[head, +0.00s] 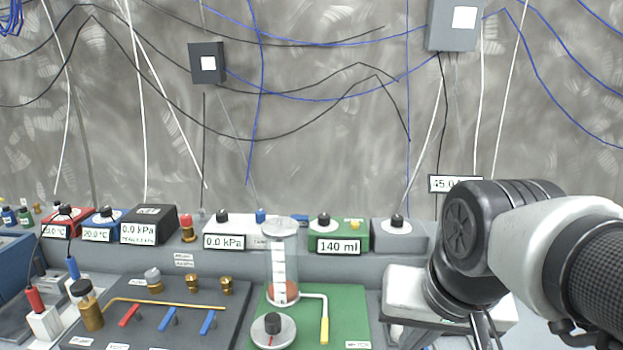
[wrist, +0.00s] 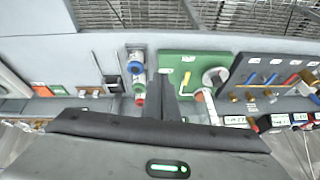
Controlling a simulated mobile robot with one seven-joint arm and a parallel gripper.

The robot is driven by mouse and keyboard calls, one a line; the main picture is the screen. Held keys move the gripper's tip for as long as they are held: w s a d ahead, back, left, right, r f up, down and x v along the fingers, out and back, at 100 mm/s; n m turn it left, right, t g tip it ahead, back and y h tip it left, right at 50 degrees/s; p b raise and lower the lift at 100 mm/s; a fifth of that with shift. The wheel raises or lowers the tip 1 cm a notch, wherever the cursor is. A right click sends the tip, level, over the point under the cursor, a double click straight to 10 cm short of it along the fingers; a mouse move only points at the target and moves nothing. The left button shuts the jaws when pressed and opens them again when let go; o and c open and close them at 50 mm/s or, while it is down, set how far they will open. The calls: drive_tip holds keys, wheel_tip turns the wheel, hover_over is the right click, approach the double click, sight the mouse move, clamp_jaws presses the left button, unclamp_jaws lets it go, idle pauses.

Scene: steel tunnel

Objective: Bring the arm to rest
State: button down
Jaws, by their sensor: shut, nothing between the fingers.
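My arm reaches in from the right in the head view, with its black wrist joint over the right part of the bench. My gripper (head: 484,334) is only partly seen there, at the bottom edge below the wrist. In the wrist view my gripper (wrist: 161,84) shows as two dark fingers close together, shut and empty, in front of the bench top. A green board (head: 348,302) with a clear cylinder (head: 281,257) stands left of my gripper in the head view.
A grey board (head: 180,326) with red and blue levers lies farther left. A row of boxes with displays, including a green 140 ml box (head: 356,236), lines the back ledge. Cables hang on the grey wall (head: 310,150). The space above the left bench is clear.

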wheel_tip(320, 180, up, 16)
drive_tip(key=s+n+p, duration=0.2)
drive_tip(key=p, duration=1.4)
drive_tip(key=shift+s+d+t, duration=0.15)
drive_tip(key=shift+d+t, duration=0.1)
drive_tip(key=shift+t, duration=0.15)
